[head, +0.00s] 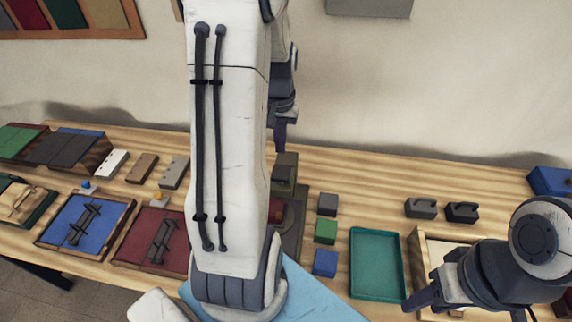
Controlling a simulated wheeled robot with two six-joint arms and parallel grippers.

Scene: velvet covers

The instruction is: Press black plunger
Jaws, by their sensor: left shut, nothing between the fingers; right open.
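A dark olive-black press-like fixture (292,222) stands on the table in the middle, partly hidden behind my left arm. Its upright dark block (284,174) may be the black plunger; I cannot tell for sure. My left gripper (280,147) is shut and empty, pointing down over the top of this block. Its tip appears at or just above the block; contact is unclear. A red piece (276,211) shows low in the fixture, mostly hidden. My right gripper (470,308) is open at the lower right, by a light-framed tray, away from the fixture.
Grey (327,204), green (325,231) and blue (325,262) blocks line up right of the fixture. A teal tray (377,231) lies beyond them. Two dark handled blocks, grey (420,209) and black (462,213), sit at right. Blue (60,211) and red (136,223) panels lie left.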

